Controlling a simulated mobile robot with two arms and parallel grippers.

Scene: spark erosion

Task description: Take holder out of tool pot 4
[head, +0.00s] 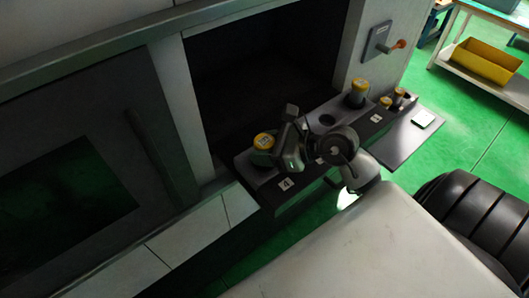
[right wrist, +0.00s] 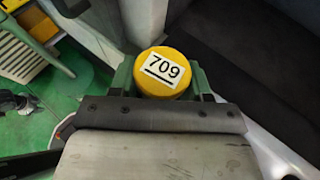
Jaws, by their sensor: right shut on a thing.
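A holder with a yellow cap (head: 263,141) is at the left end of the dark tool rack (head: 266,196), by the label 4 (head: 285,184). In the right wrist view its yellow top (right wrist: 163,72) carries the label 709. My right gripper (right wrist: 163,85) is shut on this holder, with a green finger on each side of it. In the head view the right gripper (head: 278,151) reaches it from the right. The holder's lower part is largely hidden, so I cannot tell how deep it sits in pot 4. My left gripper is not in view.
Another yellow-capped holder (head: 358,92) stands farther right on the rack, past an empty round pot (head: 327,121). Small brownish pieces (head: 398,95) stand at the rack's right end. The machine's dark opening (head: 255,70) lies behind. A yellow bin (head: 487,60) is far right.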

